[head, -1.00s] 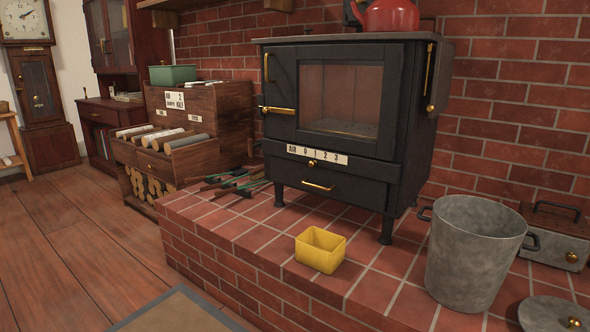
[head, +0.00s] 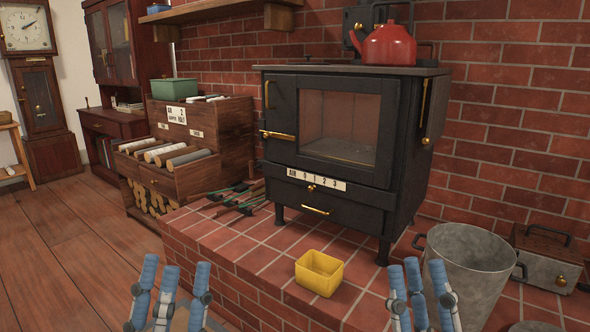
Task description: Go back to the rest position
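My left gripper (head: 176,272) is at the bottom edge in the head view, left of centre. Its blue jointed fingers point up and stand apart, with nothing between them. My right gripper (head: 416,272) is at the bottom edge right of centre. Its blue fingers also point up, apart and empty, in front of the tiled hearth and near the grey metal bucket (head: 466,275). Neither gripper appears to touch anything. The palms and arms are mostly cut off by the frame.
A yellow box (head: 319,272) stands on the brick hearth (head: 225,243) between the grippers. Behind it is a black stove (head: 345,175) with a red kettle (head: 390,45) on top. A wooden drawer chest (head: 190,165) stands at the left. The wooden floor (head: 70,250) there is clear.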

